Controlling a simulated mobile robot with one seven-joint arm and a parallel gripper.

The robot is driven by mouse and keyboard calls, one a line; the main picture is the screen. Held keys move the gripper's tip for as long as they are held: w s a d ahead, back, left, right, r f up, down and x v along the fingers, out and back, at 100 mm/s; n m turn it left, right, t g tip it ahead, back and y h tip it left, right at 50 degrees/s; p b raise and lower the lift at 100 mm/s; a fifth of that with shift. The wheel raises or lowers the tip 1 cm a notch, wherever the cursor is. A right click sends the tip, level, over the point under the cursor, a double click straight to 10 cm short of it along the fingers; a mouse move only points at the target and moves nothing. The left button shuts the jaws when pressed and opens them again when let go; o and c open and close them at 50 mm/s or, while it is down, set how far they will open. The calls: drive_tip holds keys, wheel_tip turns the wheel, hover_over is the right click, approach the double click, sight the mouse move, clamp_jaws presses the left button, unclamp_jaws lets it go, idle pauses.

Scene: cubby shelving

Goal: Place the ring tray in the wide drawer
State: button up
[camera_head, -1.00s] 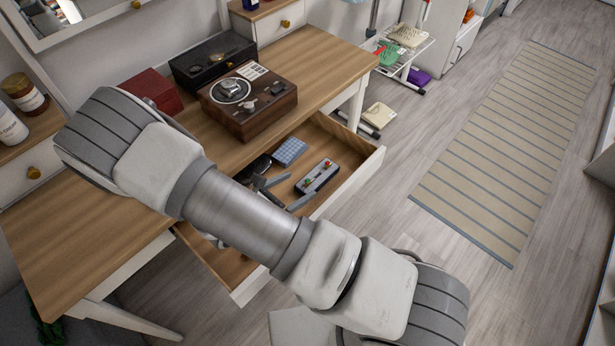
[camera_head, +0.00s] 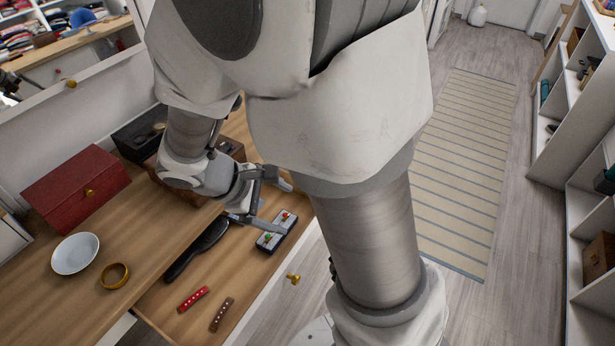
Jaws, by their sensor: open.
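Nothing shows between the fingers. My arm hides the far end of the drawer.
A dark brush (camera_head: 198,248), a red bar (camera_head: 192,299) and a brown bar (camera_head: 221,314) lie in the drawer. A white bowl (camera_head: 75,253), gold ring (camera_head: 115,276) and red box (camera_head: 76,194) stand on the tabletop.

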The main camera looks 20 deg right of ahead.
drive_tip(key=s+d+r+m+t+y, duration=0.1)
drive_tip(key=s+r+m+t+y, duration=0.1)
drive_tip(key=s+r+m, duration=0.3)
drive_tip(key=s+d+r+m+t+y, duration=0.1)
drive_tip(key=s+r+m+y, duration=0.3)
drive_tip(key=r, duration=0.7)
drive_tip(key=shift+s+m+t+y, duration=0.4)
drive_tip(key=shift+m+t+y, duration=0.1)
drive_tip(key=shift+m+t, duration=0.45)
drive_tip(key=shift+r, duration=0.15)
wheel_tip(320, 180, up, 10)
drive_tip(key=p, duration=0.9)
drive_tip(key=shift+f+p, duration=0.2)
drive_tip(key=shift+p, duration=0.2)
